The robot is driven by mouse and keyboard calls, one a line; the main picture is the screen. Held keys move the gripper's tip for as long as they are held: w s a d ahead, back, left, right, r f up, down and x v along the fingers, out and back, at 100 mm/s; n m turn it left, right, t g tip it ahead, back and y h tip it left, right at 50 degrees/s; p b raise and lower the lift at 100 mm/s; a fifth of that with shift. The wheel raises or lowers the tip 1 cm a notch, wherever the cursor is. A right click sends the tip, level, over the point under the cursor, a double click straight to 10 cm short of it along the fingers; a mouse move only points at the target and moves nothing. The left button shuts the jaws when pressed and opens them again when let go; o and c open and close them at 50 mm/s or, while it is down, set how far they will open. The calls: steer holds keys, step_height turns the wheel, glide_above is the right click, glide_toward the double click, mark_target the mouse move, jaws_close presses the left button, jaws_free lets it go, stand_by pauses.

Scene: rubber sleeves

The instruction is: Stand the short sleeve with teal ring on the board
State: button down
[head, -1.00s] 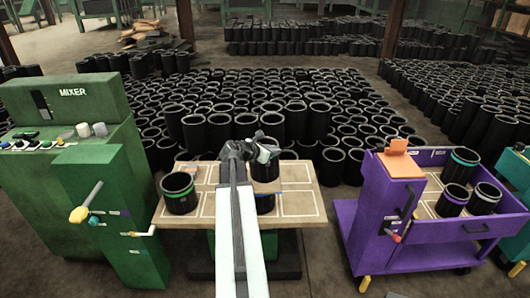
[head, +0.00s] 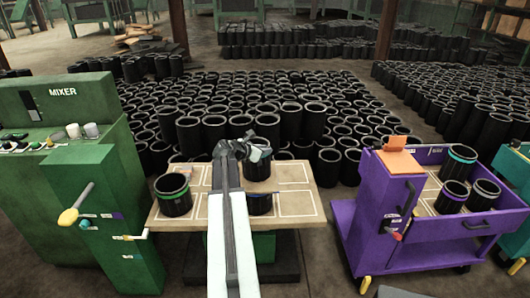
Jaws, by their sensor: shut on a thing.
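My gripper (head: 250,150) is over the back middle of the board (head: 291,206), shut at the rim of a black sleeve (head: 257,172). My arm covers part of this sleeve, and I cannot make out a ring colour on it or whether its base touches the board. A black sleeve with a teal-looking ring (head: 461,162) stands upright in the purple cart at the right. On the board, a black sleeve with a green ring (head: 174,200) stands at the left. Another with a blue-looking ring (head: 259,206) is partly hidden behind my arm.
The board has white outlined areas, with bare room at its right. The purple cart (head: 425,226) also holds a purple-ringed sleeve (head: 452,199) and a pale-ringed sleeve (head: 483,198). A green mixer (head: 75,190) stands at the left. Many black sleeves (head: 330,125) fill the floor behind.

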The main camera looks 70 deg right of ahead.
steer(key=shift+f+b, duration=0.6)
steer(key=shift+f, duration=0.05)
steer(key=c, duration=1.3)
jaws_free()
steer(key=shift+r, duration=0.1)
steer(key=shift+c, duration=0.2)
steer(key=shift+r, duration=0.15)
steer(key=shift+w+a+r+p, duration=0.15)
steer(key=shift+a+r+p, duration=0.45)
steer(key=shift+r+p, duration=0.5)
steer(key=p+v, duration=0.4)
steer(key=v, duration=0.6)
steer(key=shift+w+a+f, duration=0.15)
steer(key=shift+a+f, duration=0.1)
steer(key=shift+a, duration=0.05)
